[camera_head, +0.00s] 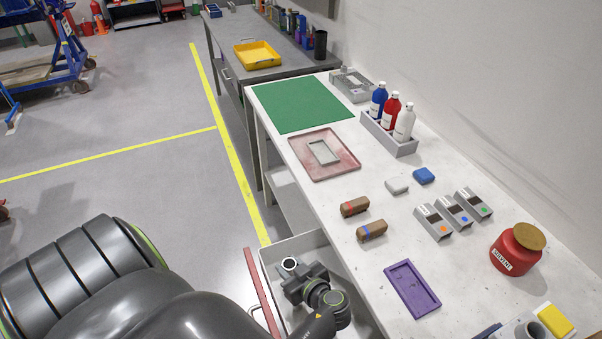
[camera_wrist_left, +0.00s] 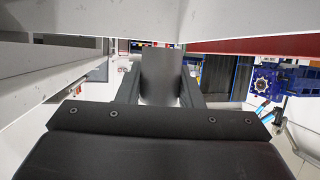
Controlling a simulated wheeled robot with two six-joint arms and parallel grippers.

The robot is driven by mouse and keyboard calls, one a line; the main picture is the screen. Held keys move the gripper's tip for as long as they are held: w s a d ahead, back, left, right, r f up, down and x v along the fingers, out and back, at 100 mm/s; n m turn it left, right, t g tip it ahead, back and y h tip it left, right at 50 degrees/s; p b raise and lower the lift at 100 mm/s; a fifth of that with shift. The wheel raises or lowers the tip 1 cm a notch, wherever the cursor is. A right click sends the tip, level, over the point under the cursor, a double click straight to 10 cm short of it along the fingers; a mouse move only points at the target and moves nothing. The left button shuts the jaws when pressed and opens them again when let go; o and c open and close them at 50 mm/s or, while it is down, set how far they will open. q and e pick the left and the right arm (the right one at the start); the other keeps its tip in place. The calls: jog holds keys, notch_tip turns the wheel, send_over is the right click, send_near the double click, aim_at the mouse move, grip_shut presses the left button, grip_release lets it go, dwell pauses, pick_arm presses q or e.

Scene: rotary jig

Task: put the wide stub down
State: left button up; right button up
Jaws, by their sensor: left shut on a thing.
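My left gripper (camera_head: 291,270) is over the open drawer (camera_head: 318,240) at the front of the white bench, shut on the wide stub (camera_head: 289,263). The stub's pale ring-shaped end faces up in the head view. In the left wrist view the stub (camera_wrist_left: 161,76) is a dark grey cylinder between the two fingers. Drawer walls appear close around the gripper there; whether the stub touches the drawer floor I cannot tell. My right gripper does not show.
The drawer's red front (camera_head: 262,295) stands left of the gripper. On the bench are a purple tray (camera_head: 412,289), two brown blocks (camera_head: 371,231), a reddish tray (camera_head: 345,165), a green mat (camera_head: 300,104) and a red solvent jar (camera_head: 516,250). Bare bench lies between them.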

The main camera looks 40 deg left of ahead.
pick_arm(q)
notch_tip(320, 180, down, 9)
jog(key=b, duration=0.5)
jog(key=shift+f+b, duration=0.55)
jog(key=shift+b, duration=0.4)
jog(key=o, duration=1)
jog(key=shift+r, duration=0.1)
